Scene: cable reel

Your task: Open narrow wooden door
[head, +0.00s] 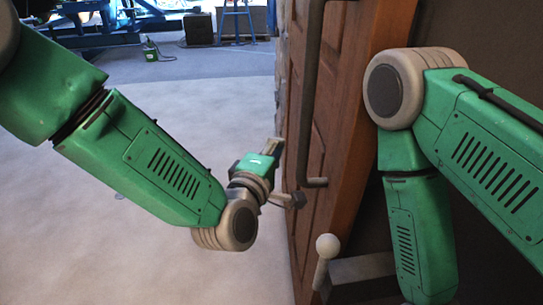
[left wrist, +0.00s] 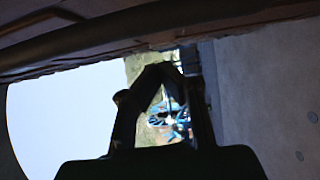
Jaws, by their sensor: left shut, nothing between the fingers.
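The brown wooden door (head: 342,100) stands upright right of centre in the head view, seen at a steep angle with its panelled face turned left. A long grey bar handle (head: 306,95) runs down that face and bends at its lower end. My left gripper (head: 272,150) is just left of the door face, near the handle's lower part; I cannot tell whether it touches. In the left wrist view its fingers (left wrist: 162,72) meet at the tips with nothing held. My right arm is folded downward on the door's right side; its gripper is out of view.
A pale knob on a short stalk (head: 327,248) rises beside a grey block (head: 360,268) at the door's lower right. A dark wall (head: 470,30) is behind my right arm. Pale open floor (head: 170,105) lies left of the door, with a green can (head: 151,53) and dark box (head: 198,30) far back.

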